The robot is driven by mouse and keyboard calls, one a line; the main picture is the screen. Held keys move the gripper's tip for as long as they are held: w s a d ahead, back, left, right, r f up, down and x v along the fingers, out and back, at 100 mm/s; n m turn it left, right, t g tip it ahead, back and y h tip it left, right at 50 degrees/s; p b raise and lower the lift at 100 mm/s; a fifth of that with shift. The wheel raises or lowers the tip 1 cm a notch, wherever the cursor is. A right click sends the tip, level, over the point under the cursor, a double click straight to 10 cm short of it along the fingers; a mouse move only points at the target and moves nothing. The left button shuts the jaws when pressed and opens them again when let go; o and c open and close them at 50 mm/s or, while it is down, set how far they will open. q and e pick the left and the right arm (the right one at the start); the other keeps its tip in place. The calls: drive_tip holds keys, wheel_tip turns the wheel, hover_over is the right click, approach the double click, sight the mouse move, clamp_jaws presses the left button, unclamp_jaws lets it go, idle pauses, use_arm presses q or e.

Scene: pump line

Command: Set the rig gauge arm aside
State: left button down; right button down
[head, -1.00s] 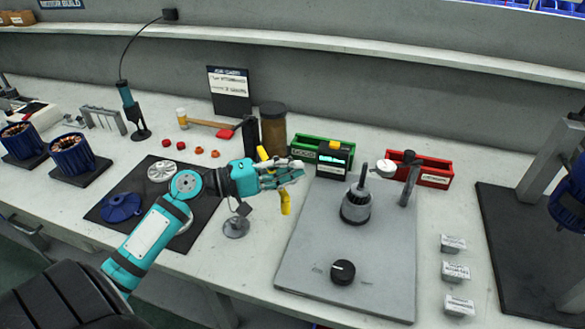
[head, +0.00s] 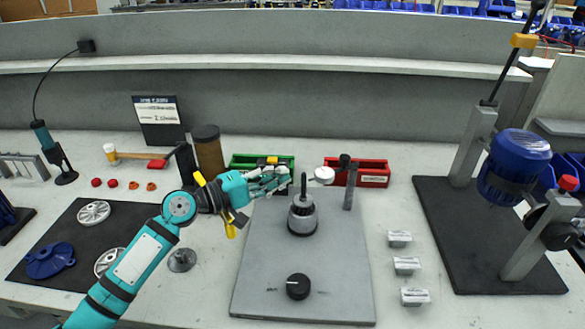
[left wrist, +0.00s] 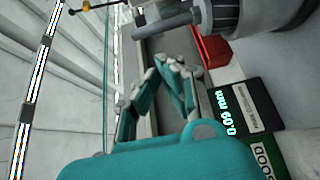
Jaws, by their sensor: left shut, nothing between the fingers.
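The rig gauge arm, with a round white dial (head: 325,175) at its end, reaches left from a short grey post (head: 349,186) at the back of the grey rig plate (head: 335,265). A grey rotor with an upright shaft (head: 303,215) stands on the plate, left of the post. My left gripper (head: 287,178) is shut and empty, pointing right behind the shaft, a little left of the dial and apart from it in the head view. Its closed fingers (left wrist: 172,62) also show in the left wrist view. My right gripper is out of view.
A green bin (head: 245,160) and a red bin (head: 374,174) stand behind the rig; a gauge readout (left wrist: 228,110) shows 0.09 mm. A black knob (head: 298,286) sits at the plate's front. Several small labelled blocks (head: 407,264) lie to its right, before a black press base (head: 480,250).

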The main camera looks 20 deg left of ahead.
use_arm(q)
drive_tip(key=p+x, duration=0.1)
drive_tip(key=x, duration=0.8)
drive_tip(key=shift+p, duration=0.3)
drive_tip(key=shift+s, duration=0.1)
drive_tip(key=shift+s+d, duration=0.25)
drive_tip(key=shift+s, duration=0.4)
drive_tip(key=v, duration=1.2)
